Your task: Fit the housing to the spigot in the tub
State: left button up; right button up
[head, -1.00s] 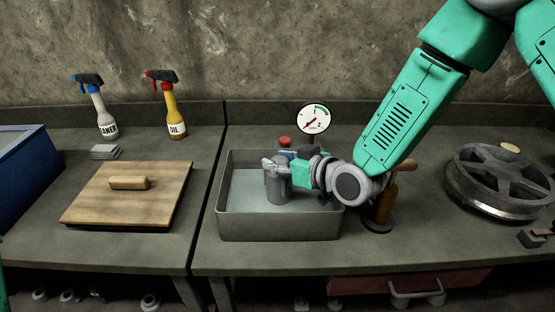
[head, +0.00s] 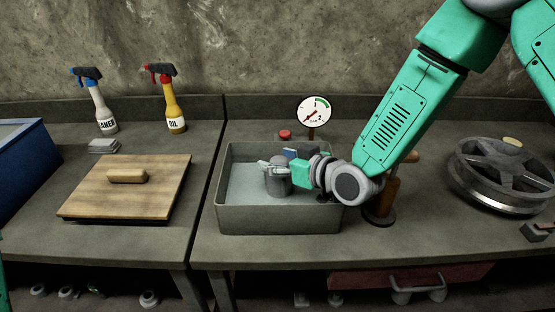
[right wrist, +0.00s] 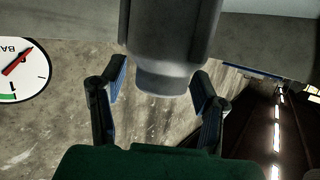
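The housing (head: 278,182) is a grey cylinder standing roughly upright in the grey metal tub (head: 280,220), left of its middle. The spigot cannot be made out; the housing and tub wall hide what is beneath. My right gripper (head: 281,163) reaches in from the right at the housing's upper part, its fingers either side. In the right wrist view the stepped grey housing (right wrist: 165,55) sits between the blue-padded fingers of the gripper (right wrist: 160,78), with gaps beside its narrower end. The fingers look open. My left gripper is out of view.
A pressure gauge (head: 314,110) and a red knob (head: 285,134) stand behind the tub. A brown-handled tool (head: 383,200) stands close right of it, a spoked wheel (head: 505,175) farther right. A wooden lid (head: 125,195) lies left; two spray bottles (head: 172,110) (head: 101,108) stand behind it.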

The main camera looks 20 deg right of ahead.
notch_tip(320, 180, up, 10)
jog(key=shift+f, duration=0.1)
dwell(0.6)
